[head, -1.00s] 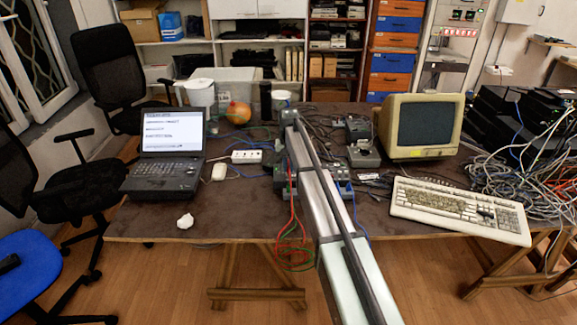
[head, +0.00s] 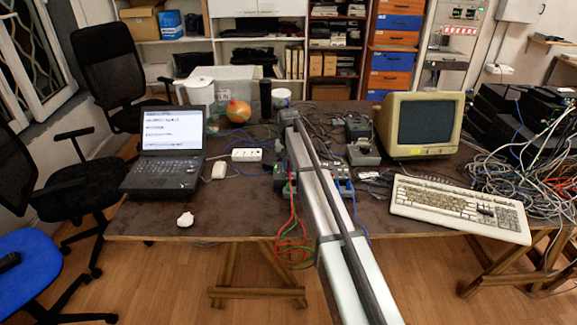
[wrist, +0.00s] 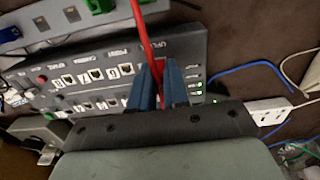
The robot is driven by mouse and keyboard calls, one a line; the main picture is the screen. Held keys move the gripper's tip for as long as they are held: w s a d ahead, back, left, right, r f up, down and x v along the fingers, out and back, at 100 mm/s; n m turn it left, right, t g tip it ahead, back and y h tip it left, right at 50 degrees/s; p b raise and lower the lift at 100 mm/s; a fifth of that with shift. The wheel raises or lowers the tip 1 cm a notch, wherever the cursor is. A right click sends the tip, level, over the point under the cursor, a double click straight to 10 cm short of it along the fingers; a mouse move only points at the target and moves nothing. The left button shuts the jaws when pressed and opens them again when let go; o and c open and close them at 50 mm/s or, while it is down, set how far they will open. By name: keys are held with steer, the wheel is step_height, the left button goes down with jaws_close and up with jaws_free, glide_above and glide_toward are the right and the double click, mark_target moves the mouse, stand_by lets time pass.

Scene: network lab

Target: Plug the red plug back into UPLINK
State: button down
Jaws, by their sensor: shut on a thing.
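A dark grey switch panel (wrist: 115,68) with labelled ports fills the left and middle of the wrist view. The UPLINK label shows in part beside my blue fingertips. My gripper (wrist: 159,72) is over that end of the panel, shut on the red plug, which is mostly hidden between the fingers. Its red cable (wrist: 146,38) runs up past the panel's top edge. I cannot tell whether the plug sits in the UPLINK port or just in front of it. In the head view my arm hides the gripper; the red cable (head: 292,212) hangs over the table's front edge.
Green plugs (wrist: 98,5) sit in a grey unit above the panel. A white power strip (wrist: 268,111) and a blue cable (wrist: 245,70) lie to the right. In the head view a laptop (head: 163,172) stands left, a keyboard (head: 460,207) and monitor (head: 420,125) right.

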steer(key=shift+f, duration=0.3)
stand_by(0.6)
steer(key=c, duration=1)
jaws_free()
steer(key=shift+c, duration=0.2)
step_height(320, 180, up, 14)
